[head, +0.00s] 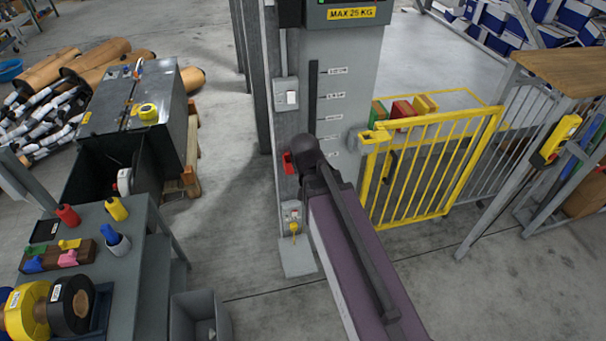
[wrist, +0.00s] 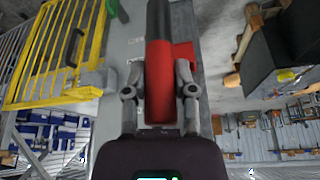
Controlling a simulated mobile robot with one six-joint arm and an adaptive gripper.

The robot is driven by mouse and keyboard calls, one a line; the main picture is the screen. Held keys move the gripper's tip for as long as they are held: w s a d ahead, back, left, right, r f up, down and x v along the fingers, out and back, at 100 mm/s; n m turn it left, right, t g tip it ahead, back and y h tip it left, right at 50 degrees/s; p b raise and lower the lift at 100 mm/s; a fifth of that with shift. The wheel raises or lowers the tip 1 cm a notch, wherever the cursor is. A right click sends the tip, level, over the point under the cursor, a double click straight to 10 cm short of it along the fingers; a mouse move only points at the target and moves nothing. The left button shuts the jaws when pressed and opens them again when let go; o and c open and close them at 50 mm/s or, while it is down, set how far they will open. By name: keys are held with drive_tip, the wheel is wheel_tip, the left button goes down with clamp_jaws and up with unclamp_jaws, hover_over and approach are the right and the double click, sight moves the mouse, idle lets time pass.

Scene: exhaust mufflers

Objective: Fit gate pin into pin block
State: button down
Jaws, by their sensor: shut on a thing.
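My gripper (wrist: 158,78) is shut on a red cylindrical piece with a dark end, which I take to be the gate pin (wrist: 158,92). Its dark end points away from the gripper, toward the top of the wrist view. A red block (wrist: 186,52) shows just behind and to the right of the pin. It may be the pin block; whether the pin touches it I cannot tell. In the head view, a red part (head: 287,163) shows at the post, left of my dark wrist (head: 308,152). My wrist hides the fingers and the pin there.
The yellow gate (head: 435,160) stands right of the grey post (head: 345,85). A switch box (head: 286,92) and a lower box with a yellow piece (head: 294,228) are on the post. A bench (head: 95,285) with coloured items stands at left.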

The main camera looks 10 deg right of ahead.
drive_tip(key=shift+f, duration=0.15)
idle(0.3)
wheel_tip(320, 180, down, 4)
drive_tip(key=b, duration=0.4)
drive_tip(key=shift+f+b, duration=0.2)
drive_tip(key=shift+b, duration=0.15)
drive_tip(key=shift+s, duration=0.15)
